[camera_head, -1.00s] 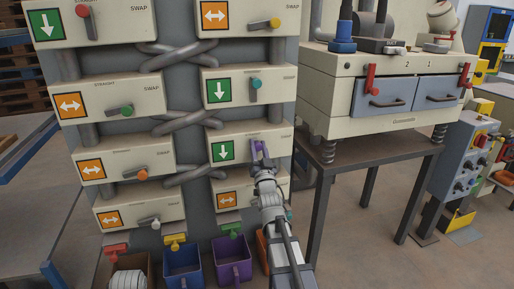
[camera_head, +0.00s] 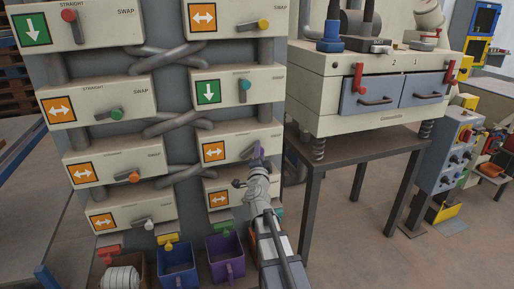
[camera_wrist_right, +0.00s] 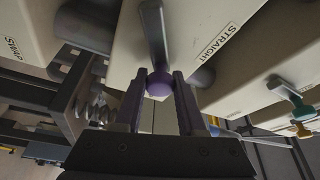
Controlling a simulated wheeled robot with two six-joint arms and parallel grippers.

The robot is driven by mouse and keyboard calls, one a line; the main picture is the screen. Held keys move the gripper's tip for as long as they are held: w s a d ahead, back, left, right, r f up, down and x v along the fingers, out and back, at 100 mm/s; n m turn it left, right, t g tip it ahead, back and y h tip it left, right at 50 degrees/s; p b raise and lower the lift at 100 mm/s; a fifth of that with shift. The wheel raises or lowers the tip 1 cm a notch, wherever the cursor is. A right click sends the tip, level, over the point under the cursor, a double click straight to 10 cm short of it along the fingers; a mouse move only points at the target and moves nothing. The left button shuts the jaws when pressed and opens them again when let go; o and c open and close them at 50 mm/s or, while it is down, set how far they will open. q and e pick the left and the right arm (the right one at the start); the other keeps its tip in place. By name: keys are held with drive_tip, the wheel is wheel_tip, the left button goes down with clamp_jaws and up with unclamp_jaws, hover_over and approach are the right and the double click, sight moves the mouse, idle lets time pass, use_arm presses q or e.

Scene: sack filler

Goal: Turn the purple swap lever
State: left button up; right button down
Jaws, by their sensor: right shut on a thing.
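The purple swap lever shows in the right wrist view as a grey arm with a round purple knob (camera_wrist_right: 159,84). The knob sits between the two fingers of my right gripper (camera_wrist_right: 160,100), which are shut on it. In the head view the right gripper (camera_head: 258,150) is at the right part of the third box (camera_head: 235,135) in the right column. My gripper largely hides the lever there. That box's sign (camera_head: 213,151) is orange with a white double-headed arrow. My left gripper is not in view.
Boxes with other levers stand above, below and left, including a teal knob (camera_head: 244,84) and an orange knob (camera_head: 135,177). Coloured bins, among them a purple bin (camera_head: 227,262), stand below. A steel table (camera_head: 370,155) with a machine is to the right.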

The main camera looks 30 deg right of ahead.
drive_tip(key=shift+s+d+f+m+g+y+p, duration=0.15)
drive_tip(key=shift+f+m+g+p, duration=0.15)
drive_tip(key=shift+m, duration=0.5)
drive_tip(key=shift+w+d+f+m+g+y+p, duration=0.15)
drive_tip(key=shift+f+m+g, duration=0.2)
drive_tip(key=shift+m, duration=0.45)
drive_tip(key=shift+s+d+f+m+g+y+p, duration=0.15)
drive_tip(key=shift+f+m, duration=0.25)
drive_tip(key=shift+m, duration=0.4)
drive_tip(key=c, duration=0.5)
unclamp_jaws()
drive_tip(key=shift+f, duration=0.1)
drive_tip(key=v, duration=0.7)
drive_tip(key=shift+s+a, duration=0.25)
drive_tip(key=shift+s, duration=0.05)
